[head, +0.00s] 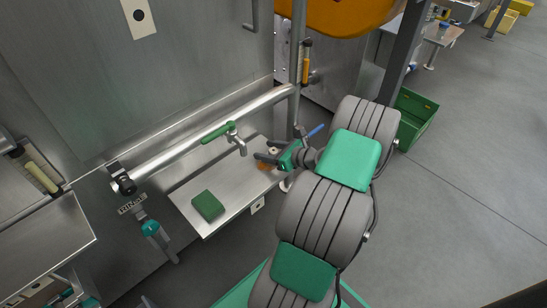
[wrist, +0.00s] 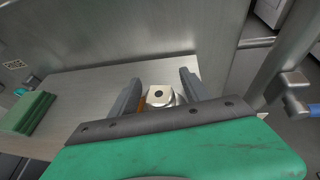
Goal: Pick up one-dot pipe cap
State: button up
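The one-dot pipe cap (wrist: 160,96) shows in the wrist view as a small whitish block with one dark dot on its top face. It is between the two fingers of my gripper (wrist: 160,77), with a gap visible on each side. My gripper is open. In the head view my gripper (head: 264,150) is low over the right end of the steel shelf (head: 226,197), and the cap (head: 273,150) is a small pale patch, mostly hidden by the fingers. Something orange (head: 264,166) lies beside it. The cap's lower part is hidden in the wrist view.
A green block (head: 208,205) sits on the shelf's front left. A pipe (head: 190,143) with a green-handled tap (head: 222,132) runs above the shelf. An upright post (head: 296,70) and a blue-handled valve (head: 314,131) stand close to my gripper's right. A green crate (head: 417,118) is on the floor.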

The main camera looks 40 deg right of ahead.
grip_shut()
dwell(0.4)
jog(key=shift+r, duration=0.1)
